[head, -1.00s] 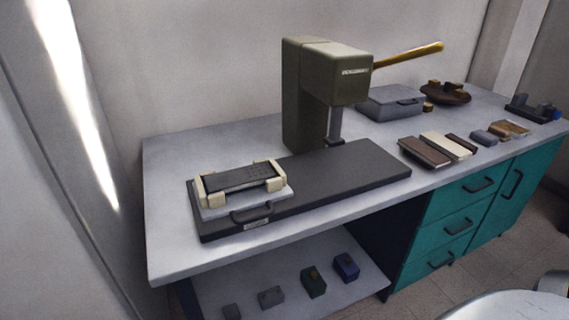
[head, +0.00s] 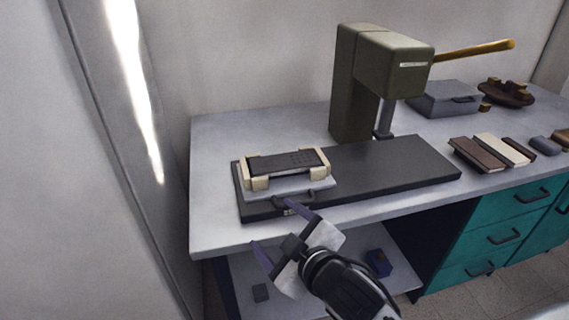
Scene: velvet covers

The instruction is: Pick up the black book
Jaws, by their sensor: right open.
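A dark, flat book-like slab (head: 288,162), dotted on top, lies between the cream corner blocks of a holder (head: 257,181) at the left end of the press bed. It looks like the black book. The holder rests on a light plate with a dark handle at its front. My right gripper (head: 272,223) is open and empty, in front of the bench's front edge and nearer to me than the slab. Its two dark fingers point up and left, apart from the slab. My left gripper is not in view.
An olive press (head: 357,85) with a yellow lever stands behind the long dark bed (head: 405,165). Brown and cream covers (head: 502,149) lie to the right, with a grey case (head: 443,99) behind them. Small blocks sit on the lower shelf. The bench's left end is clear.

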